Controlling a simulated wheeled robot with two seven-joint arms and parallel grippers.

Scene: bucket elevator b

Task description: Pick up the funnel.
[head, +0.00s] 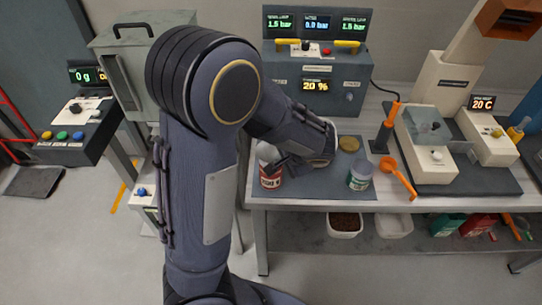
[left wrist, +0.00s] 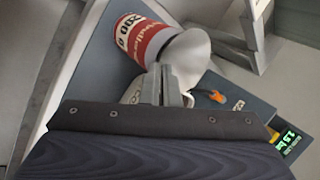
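A pale, smooth cone-like piece (left wrist: 188,55), which seems to be the funnel, adjoins the red-and-white can (left wrist: 142,38) in the left wrist view. In the head view the can (head: 270,177) stands at the left of the grey mat, with a pale top (head: 267,152). My left gripper (left wrist: 165,72) has its fingers close together, and the tips overlap the edge of the pale piece. Whether they pinch it or only lie in front of it is unclear. In the head view my left gripper (head: 285,164) is beside the can, partly hidden by its own arm. My right gripper is out of view.
A white container (head: 328,150) is partly behind my gripper. A grey control box (head: 317,85) stands behind. The mat's front strip (head: 320,188) is clear.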

